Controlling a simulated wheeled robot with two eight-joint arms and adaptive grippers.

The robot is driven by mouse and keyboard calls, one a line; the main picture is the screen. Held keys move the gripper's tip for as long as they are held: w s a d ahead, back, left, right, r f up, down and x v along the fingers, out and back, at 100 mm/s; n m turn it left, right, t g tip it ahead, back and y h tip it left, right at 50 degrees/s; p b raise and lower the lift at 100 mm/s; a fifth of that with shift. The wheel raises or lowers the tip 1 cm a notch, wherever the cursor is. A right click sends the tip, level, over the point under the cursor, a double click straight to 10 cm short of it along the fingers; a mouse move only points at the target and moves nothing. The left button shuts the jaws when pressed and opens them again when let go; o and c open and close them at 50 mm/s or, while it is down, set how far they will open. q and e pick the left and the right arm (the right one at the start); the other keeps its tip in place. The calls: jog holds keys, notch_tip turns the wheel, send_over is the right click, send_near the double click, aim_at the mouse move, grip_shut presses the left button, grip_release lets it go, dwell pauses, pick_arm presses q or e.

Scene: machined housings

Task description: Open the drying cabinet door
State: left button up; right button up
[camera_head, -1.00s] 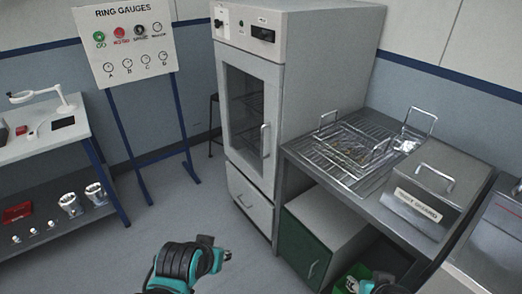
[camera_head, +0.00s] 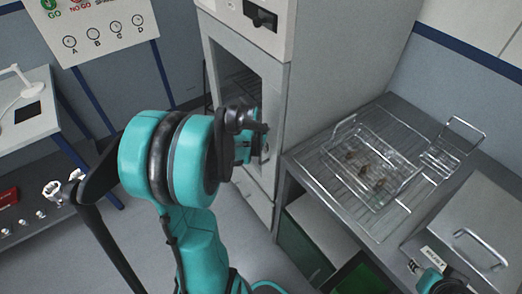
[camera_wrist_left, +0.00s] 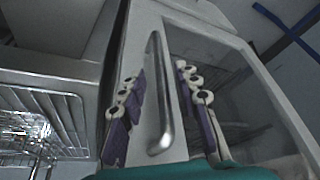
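The drying cabinet (camera_head: 340,70) stands upright in the middle of the head view. Its glazed door (camera_head: 276,80) looks shut. My left gripper (camera_head: 250,140) is at the door front and hides most of the handle in the head view. In the left wrist view the metal bar handle (camera_wrist_left: 160,95) runs lengthwise between the two open fingers of my left gripper (camera_wrist_left: 162,105). The fingers stand on either side of the handle, with visible gaps. A teal part of my right arm shows at the bottom right of the head view; its gripper is not visible.
A steel bench (camera_head: 300,165) with wire baskets (camera_head: 375,165) stands right of the cabinet, close to the door side. A lidded metal box (camera_head: 470,215) sits on it. Floor before the cabinet looks free.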

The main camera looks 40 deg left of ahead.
aim_at(259, 149)
pick_arm(q)
jog(key=b+x, duration=0.1)
jog(key=x, duration=0.3)
jog(key=shift+r, duration=0.1)
grip_shut()
jog(key=shift+s, duration=0.15)
